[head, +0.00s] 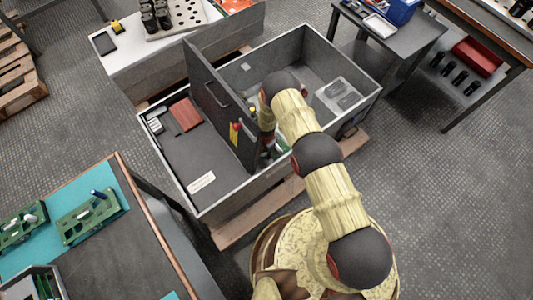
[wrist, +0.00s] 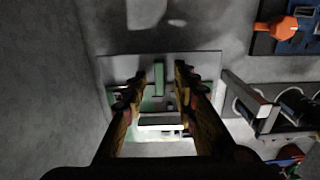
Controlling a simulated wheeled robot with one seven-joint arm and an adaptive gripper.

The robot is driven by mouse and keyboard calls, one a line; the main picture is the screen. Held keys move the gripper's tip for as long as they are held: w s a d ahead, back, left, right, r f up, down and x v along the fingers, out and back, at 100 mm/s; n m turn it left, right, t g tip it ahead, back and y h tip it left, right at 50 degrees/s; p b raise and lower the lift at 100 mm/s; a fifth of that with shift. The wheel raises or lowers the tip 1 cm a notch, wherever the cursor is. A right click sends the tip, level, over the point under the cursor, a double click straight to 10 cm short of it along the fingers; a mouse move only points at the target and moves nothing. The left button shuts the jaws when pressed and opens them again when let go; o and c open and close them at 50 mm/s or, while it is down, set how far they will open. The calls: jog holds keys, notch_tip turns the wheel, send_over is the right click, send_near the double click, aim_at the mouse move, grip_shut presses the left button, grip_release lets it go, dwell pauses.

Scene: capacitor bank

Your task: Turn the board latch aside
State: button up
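In the wrist view a green circuit board (wrist: 150,104) sits on a pale grey backing plate (wrist: 205,63). A small upright green bar (wrist: 158,78), possibly the latch, stands near the board's top edge. My gripper (wrist: 160,75) has its two fingers apart, one on each side of the green bar, with visible gaps. I cannot tell how far the tips are from the board. A white bar (wrist: 163,122) crosses lower between the fingers. In the head view my arm reaches down into the grey open cabinet (head: 300,45); the gripper is mostly hidden behind the arm and panel.
A dark upright panel with a handle (head: 218,98) divides the cabinet beside my arm. A side workbench (head: 150,240) holds green boards at lower left. In the wrist view a grey bracket (wrist: 250,100) and an orange-handled item (wrist: 284,29) lie to the right.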

jog(key=shift+c, duration=0.3)
grip_shut()
jog(key=shift+n, duration=0.3)
jog(key=n, duration=1.1)
jog(key=shift+n, duration=0.4)
jog(key=n, duration=0.5)
jog(key=shift+n, duration=0.4)
jog(key=shift+o, duration=0.3)
grip_release()
